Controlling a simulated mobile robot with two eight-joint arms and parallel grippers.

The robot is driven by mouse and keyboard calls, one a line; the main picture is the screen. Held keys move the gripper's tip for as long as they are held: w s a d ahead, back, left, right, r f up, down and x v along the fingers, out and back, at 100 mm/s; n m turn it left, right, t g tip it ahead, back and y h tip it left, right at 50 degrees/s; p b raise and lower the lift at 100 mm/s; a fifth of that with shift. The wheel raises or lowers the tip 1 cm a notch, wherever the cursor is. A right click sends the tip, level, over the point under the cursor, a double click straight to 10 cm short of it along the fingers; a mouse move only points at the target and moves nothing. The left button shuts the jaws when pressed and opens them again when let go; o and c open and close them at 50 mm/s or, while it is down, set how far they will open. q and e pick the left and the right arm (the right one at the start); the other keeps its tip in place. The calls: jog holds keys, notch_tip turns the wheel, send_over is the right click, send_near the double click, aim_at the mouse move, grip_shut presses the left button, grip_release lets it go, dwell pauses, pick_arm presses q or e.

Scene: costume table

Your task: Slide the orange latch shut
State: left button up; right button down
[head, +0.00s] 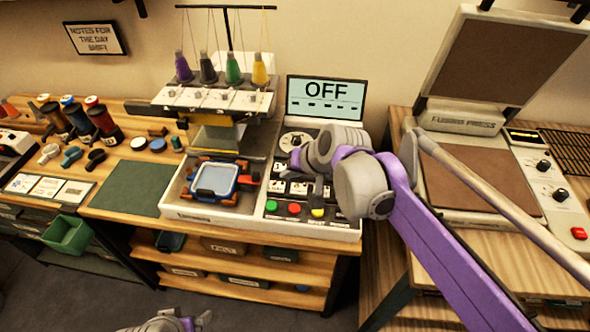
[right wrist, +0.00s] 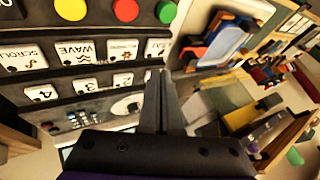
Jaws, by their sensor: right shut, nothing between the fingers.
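An orange and dark blue hoop frame (head: 215,181) with a pale panel sits in the machine's white tray at the middle left of the head view. Orange pieces show at its corners and right side; I cannot tell which one is the latch or its position. The frame's orange part (right wrist: 222,46) also shows in the right wrist view. My right gripper (head: 318,190) is shut and empty over the control panel's keys, right of the hoop frame and apart from it. Its closed fingers (right wrist: 159,78) point toward the key rows. My left gripper (head: 203,318) is partly visible at the bottom edge; its jaws are unclear.
The control panel (head: 300,228) has coloured buttons, and its screen (head: 326,98) reads OFF. Thread cones stand above the machine head (head: 214,100). A green mat (head: 133,188) lies bare at left. An open fusing press (head: 480,165) stands at right.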

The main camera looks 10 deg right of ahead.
aim_at(257, 175)
jog(key=x, duration=0.3)
jog(key=shift+w+a+f, duration=0.15)
jog(key=shift+f, duration=0.2)
jog(key=shift+w+a+r, duration=0.1)
jog(key=shift+w+a, duration=0.1)
jog(key=shift+a, duration=0.4)
jog(key=shift+w+a+r, duration=0.1)
jog(key=shift+w+a, duration=0.1)
jog(key=shift+a, duration=0.45)
jog(key=shift+w+a, duration=0.2)
jog(key=shift+a, duration=0.35)
jog(key=shift+w+a, duration=0.2)
jog(key=shift+a, duration=0.3)
jog(key=shift+w+a, duration=0.15)
jog(key=shift+a, duration=0.4)
